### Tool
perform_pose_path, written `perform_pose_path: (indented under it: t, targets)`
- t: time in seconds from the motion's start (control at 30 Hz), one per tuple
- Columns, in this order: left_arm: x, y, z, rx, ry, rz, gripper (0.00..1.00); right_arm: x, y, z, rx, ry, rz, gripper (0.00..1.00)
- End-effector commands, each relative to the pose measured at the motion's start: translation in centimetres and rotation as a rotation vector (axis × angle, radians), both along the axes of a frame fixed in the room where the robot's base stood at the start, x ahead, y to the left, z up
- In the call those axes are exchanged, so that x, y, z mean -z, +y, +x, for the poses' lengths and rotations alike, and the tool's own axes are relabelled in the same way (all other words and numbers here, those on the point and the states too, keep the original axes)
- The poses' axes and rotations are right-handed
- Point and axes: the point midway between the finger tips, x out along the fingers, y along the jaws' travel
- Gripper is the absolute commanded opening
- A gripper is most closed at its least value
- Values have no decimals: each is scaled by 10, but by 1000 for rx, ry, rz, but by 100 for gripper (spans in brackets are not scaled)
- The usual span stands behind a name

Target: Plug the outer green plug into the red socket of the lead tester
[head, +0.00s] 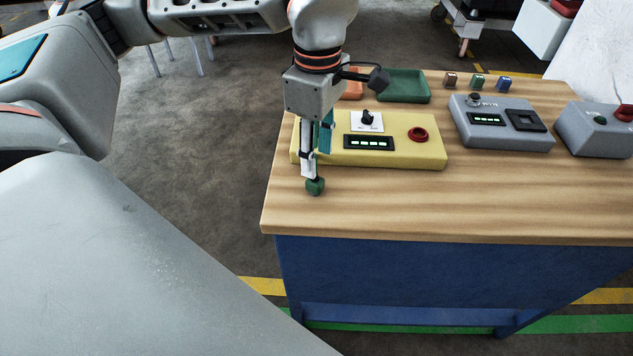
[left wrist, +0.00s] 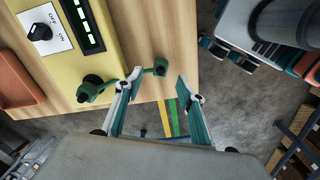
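The yellow lead tester (head: 390,155) stands on the wooden bench, with a dial, a lit display and the red socket (head: 420,134) at its right. My left gripper (head: 313,178) points down at the tester's front left corner. In the left wrist view its fingers (left wrist: 159,80) are spread, with a gap between the tips. The outer green plug (head: 315,186) is at the fingertips; in the left wrist view the plug (left wrist: 160,67) shows just beyond the gap, not clearly touched. Another green piece (left wrist: 88,92) lies beside a black round part by the tester. My right gripper is not in view.
An orange tray (head: 352,84) and a green tray (head: 403,86) lie behind the tester. A grey device (head: 500,138) and another with a red knob (head: 600,140) stand to the right. Small coloured blocks (head: 477,82) sit at the back. The bench front is clear.

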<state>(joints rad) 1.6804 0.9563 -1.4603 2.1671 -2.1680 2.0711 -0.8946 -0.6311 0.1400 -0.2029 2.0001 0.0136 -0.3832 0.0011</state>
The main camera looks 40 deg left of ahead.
Motion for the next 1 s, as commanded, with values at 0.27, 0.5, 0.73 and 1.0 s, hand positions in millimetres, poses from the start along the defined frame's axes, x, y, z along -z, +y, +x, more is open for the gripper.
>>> perform_pose_path:
  t: [0.27,0.5,0.73,1.0]
  targets:
    - [9,0,-1,1,4,-2,39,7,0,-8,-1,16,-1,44]
    - [27,0,-1,0,2,-2,39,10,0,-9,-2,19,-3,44]
    - [27,0,0,0,1,-3,39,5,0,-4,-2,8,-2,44]
    - [53,3,-3,1,6,-3,39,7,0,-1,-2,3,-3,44]
